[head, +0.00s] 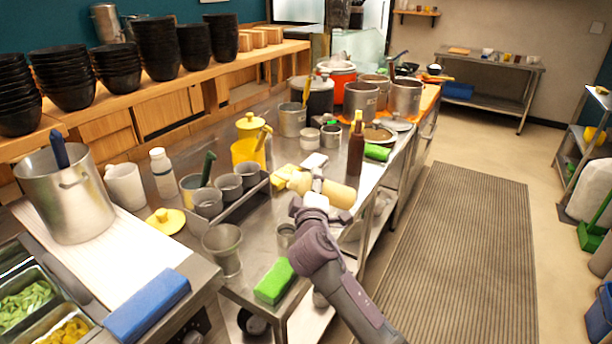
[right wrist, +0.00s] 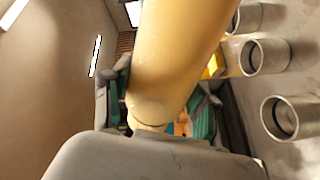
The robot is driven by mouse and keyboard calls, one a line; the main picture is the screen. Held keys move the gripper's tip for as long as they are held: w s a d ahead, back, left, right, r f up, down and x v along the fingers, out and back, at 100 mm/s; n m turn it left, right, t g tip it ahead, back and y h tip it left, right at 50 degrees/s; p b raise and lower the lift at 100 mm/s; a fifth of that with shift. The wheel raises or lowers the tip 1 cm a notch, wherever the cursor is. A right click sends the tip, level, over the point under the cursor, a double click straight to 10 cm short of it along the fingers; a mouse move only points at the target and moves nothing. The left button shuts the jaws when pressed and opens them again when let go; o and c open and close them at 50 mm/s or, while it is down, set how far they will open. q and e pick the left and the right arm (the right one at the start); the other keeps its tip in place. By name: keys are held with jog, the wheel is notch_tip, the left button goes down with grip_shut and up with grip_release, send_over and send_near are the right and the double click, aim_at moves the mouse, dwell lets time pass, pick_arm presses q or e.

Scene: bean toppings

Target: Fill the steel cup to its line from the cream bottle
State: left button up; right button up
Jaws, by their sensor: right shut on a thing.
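The cream bottle (head: 340,194) is held by my right gripper (head: 317,192) above the steel counter. It is tipped onto its side, with its narrower end to the left. In the right wrist view the bottle (right wrist: 178,50) fills the middle, between the dark fingers. A tapered steel cup (head: 222,262) stands upright at the counter's front left, apart from the bottle. I cannot tell which cup is the task's one. No fill line or cup contents can be made out. My left gripper is out of view.
A green sponge (head: 274,281) lies at the counter's near edge. A brown bottle (head: 356,148) stands behind the cream bottle. Several small steel cups sit in a tray (head: 236,205) to the left. A yellow canister (head: 250,126) and large pots (head: 361,101) stand farther back.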

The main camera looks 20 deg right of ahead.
aim_at(326, 191)
jog(key=d+n+p, duration=0.1)
jog(key=n, duration=0.1)
jog(key=s+d+n+p, duration=0.1)
jog(key=d+n+p, duration=0.1)
jog(key=shift+s+d+r, duration=0.1)
jog(key=shift+d+r, duration=0.05)
jog(key=n+p, duration=0.2)
jog(key=a+n+p, duration=0.1)
jog(key=n+p, duration=0.1)
jog(key=r+n+p, duration=0.1)
jog(key=n+p, duration=0.1)
jog(key=shift+w+a+n, duration=0.3)
jog(key=shift+a, duration=0.05)
jog(key=a+n+p, duration=0.2)
jog(key=n, duration=0.1)
jog(key=w+f+n+p, duration=0.1)
jog(key=n, duration=0.1)
jog(key=shift+a+f, duration=0.1)
jog(key=shift+a, duration=0.3)
jog(key=shift+w+a+f+n+p, duration=0.15)
jog(key=shift+a+f+n+p, duration=0.15)
jog(key=shift+n, duration=0.3)
jog(key=shift+w+a+f+n+p, duration=0.15)
jog(key=shift+a+n, duration=0.25)
jog(key=shift+n, duration=0.2)
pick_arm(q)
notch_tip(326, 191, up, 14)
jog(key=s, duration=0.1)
